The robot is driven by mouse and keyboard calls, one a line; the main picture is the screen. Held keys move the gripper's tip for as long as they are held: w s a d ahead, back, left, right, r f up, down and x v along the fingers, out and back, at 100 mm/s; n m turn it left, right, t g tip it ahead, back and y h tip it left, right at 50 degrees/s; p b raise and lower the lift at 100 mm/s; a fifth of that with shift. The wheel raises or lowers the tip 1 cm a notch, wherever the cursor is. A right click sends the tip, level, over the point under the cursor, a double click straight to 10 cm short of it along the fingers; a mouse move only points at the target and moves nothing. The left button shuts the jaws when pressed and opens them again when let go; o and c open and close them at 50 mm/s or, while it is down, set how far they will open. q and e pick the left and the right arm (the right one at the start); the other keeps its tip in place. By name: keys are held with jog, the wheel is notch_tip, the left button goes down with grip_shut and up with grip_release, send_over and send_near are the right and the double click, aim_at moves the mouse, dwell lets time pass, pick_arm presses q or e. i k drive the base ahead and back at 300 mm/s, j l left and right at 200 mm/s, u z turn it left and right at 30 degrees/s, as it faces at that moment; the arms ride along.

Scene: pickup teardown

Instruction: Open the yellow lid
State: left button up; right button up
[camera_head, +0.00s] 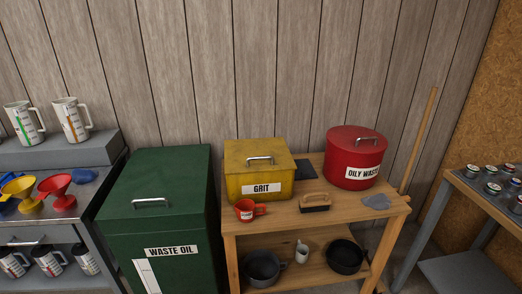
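The yellow lid (246,154) tops a yellow box (277,186) labelled GRIT, which stands on a wooden table. The lid lies flat and closed, with a metal handle (260,159) on top. Neither of my grippers shows in the head view.
A red cup (246,209) stands just in front of the yellow box, and a brush (314,202) lies to its right. A red OILY WASTE can (356,148) stands at the right on the wooden table (340,215). A green WASTE OIL bin (180,215) stands close at the left. A plank wall rises behind.

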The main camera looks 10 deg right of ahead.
aim_at(266, 154)
jog(key=i+l+z, duration=0.15)
jog(key=z, duration=0.2)
jog(key=i+l+z, duration=0.1)
jog(key=i+z, duration=0.6)
